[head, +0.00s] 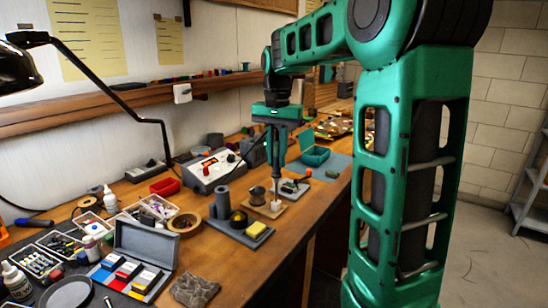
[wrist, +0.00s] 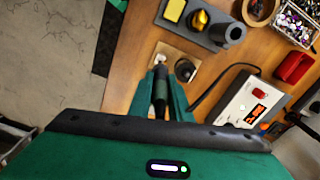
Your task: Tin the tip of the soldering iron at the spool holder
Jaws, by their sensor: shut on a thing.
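My gripper (head: 276,148) points down over the bench and is shut on the soldering iron. In the wrist view the gripper (wrist: 161,97) holds the iron's dark handle (wrist: 160,92) between its teal fingers. The iron's lower end (head: 276,187) reaches down to the spool holder. The spool holder has a tan base (head: 255,209) with a dark spool (head: 257,195) and a small pale piece beside it. In the wrist view the base (wrist: 201,66) and spool (wrist: 185,70) lie just beyond the fingers. I cannot tell whether the tip touches anything.
The grey iron stand (head: 222,203) with a brass ball (head: 238,218) and yellow sponge (head: 256,230) stands front left of the spool holder. The soldering station (head: 212,168) is behind, with its cable nearby. A teal box (head: 314,152) is at the back right. The bench edge is close on the right.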

